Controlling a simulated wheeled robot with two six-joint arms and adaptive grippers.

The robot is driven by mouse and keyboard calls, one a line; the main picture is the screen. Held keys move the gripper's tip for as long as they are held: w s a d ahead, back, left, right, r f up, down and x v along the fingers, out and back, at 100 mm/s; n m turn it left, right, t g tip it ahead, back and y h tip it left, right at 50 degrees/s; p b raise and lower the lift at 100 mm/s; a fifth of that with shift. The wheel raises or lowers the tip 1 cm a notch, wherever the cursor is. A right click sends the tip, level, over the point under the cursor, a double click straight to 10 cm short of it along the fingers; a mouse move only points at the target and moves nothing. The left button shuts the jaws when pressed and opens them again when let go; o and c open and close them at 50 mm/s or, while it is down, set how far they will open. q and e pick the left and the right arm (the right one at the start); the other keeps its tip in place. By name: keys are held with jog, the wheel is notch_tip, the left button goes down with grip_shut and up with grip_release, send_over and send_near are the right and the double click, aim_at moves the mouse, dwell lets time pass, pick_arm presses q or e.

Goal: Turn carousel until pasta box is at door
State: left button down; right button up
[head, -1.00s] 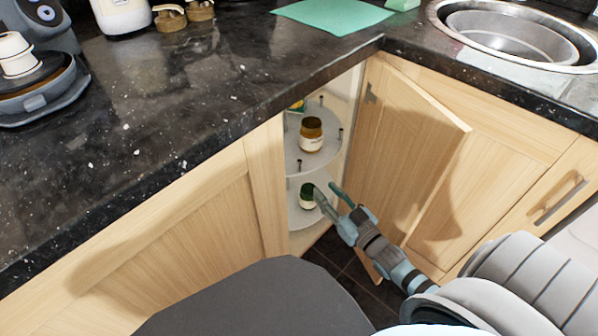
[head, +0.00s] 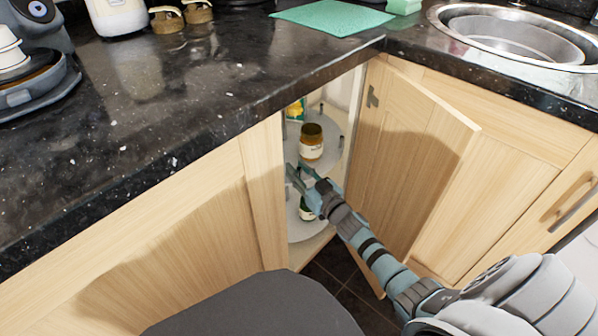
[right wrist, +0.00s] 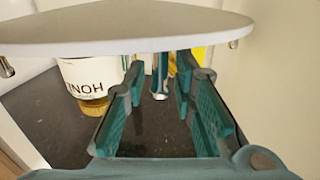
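The carousel stands inside the open corner cabinet. Its round upper tray (head: 326,166) carries a jar with a white label (head: 311,148) and a green and yellow package (head: 295,110) behind it, partly hidden. I cannot tell whether that is the pasta box. The lower tray (head: 304,232) holds a dark jar (head: 305,212), partly behind my gripper. My right gripper (head: 297,174) is open at the upper tray's front edge. In the right wrist view, which looks upside down, a metal post (right wrist: 160,75) shows between the fingers; contact is unclear. The honey jar (right wrist: 88,78) is beside them. My left gripper is out of view.
The open wooden door (head: 410,165) is to the right of the opening. A cabinet panel (head: 262,190) borders it on the left. The dark granite counter (head: 200,110) overhangs the cabinet, with a sink (head: 515,38) at the right.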

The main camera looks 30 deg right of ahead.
grip_shut()
